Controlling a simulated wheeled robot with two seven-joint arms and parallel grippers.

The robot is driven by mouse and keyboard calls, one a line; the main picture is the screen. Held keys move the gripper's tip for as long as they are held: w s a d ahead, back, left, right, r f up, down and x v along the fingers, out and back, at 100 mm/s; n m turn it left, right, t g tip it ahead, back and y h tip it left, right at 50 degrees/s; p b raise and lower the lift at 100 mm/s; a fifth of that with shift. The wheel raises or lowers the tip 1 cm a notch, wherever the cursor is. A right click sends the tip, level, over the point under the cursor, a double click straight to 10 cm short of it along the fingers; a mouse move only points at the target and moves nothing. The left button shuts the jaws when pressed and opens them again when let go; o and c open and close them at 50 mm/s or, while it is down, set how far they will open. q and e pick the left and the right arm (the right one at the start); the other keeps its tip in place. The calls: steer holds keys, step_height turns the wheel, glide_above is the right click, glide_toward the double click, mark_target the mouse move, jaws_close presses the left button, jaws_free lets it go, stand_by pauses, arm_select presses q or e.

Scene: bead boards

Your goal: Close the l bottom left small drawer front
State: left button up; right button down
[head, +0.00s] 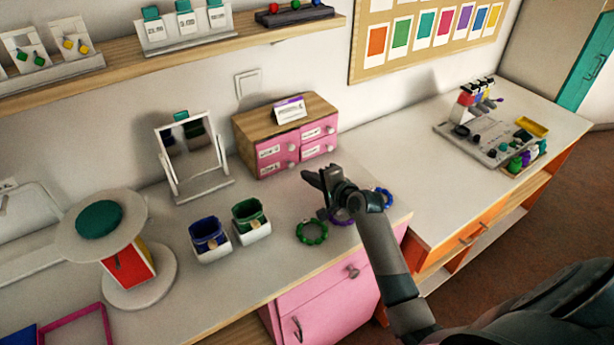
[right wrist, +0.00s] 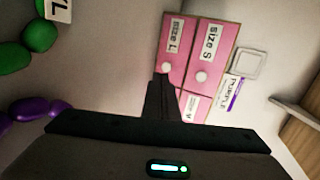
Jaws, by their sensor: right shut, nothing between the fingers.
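The small drawer box (head: 250,122) has a wooden top and pink fronts with round white knobs. Its bottom left front (head: 275,168) is low on the left side; I cannot tell how far it stands out. In the right wrist view, a pink front labelled "size L" (right wrist: 173,48) lies beside one labelled "size S" (right wrist: 211,50). My right gripper (head: 318,174) is shut and empty, in front of and to the right of the box. In the right wrist view its fingers (right wrist: 163,82) overlap the lower end of the "size L" front near its knob. My left gripper is out of view.
Green (head: 312,232) and purple (head: 340,217) bead bracelets lie under my right gripper. Blue (head: 208,238) and green (head: 250,218) containers stand to the left, and a mirror (head: 190,158) stands left of the box. The right-hand counter (head: 390,150) has free room.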

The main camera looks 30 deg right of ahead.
steer(key=shift+s+r, duration=0.1)
steer(key=shift+s, duration=0.3)
steer(key=b+v, duration=0.2)
steer(key=v, duration=0.5)
steer(key=shift+s+d+r, duration=0.1)
steer(key=shift+r, duration=0.05)
